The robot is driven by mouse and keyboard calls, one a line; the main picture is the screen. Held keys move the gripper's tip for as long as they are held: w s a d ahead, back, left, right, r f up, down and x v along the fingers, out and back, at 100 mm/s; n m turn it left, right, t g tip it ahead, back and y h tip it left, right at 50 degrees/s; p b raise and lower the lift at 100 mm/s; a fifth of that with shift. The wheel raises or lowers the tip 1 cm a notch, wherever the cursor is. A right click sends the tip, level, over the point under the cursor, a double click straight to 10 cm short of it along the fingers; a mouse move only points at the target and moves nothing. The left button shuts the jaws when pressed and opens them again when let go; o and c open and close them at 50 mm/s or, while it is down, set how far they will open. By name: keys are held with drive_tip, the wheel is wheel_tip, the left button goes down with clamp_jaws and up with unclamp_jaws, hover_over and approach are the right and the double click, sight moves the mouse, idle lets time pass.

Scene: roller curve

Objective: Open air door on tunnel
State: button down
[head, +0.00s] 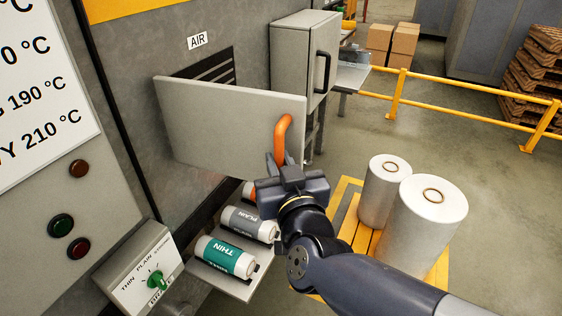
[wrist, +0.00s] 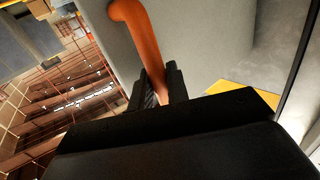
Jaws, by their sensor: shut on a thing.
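The air door (head: 225,125) is a flat grey panel below the AIR label (head: 198,40). It stands swung out from the tunnel wall, with the dark slotted vent (head: 215,70) showing behind its top edge. An orange handle (head: 284,130) is fixed near its right edge. My gripper (head: 281,168) is at the lower end of the handle. In the wrist view my gripper's fingers (wrist: 160,88) are shut around the orange handle (wrist: 138,30), one on each side. The door's grey face (wrist: 190,50) lies behind it.
A grey cabinet (head: 298,60) with a black handle stands right of the vent. White film rolls (head: 430,225) stand on a yellow pallet at right. A yellow rail (head: 460,95) crosses behind.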

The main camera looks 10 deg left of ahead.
drive_tip(key=shift+a+r, duration=0.1)
drive_tip(key=shift+r, duration=0.1)
drive_tip(key=c, duration=1.4)
unclamp_jaws()
drive_tip(key=shift+f, duration=0.15)
drive_tip(key=shift+c, duration=0.2)
drive_tip(key=p+v, duration=0.2)
drive_tip(key=v, duration=0.8)
drive_tip(key=shift+s+p, duration=0.35)
drive_tip(key=shift+d+b+x, duration=0.2)
drive_tip(key=shift+b+x, duration=1.2)
drive_tip(key=shift+x, duration=4.05)
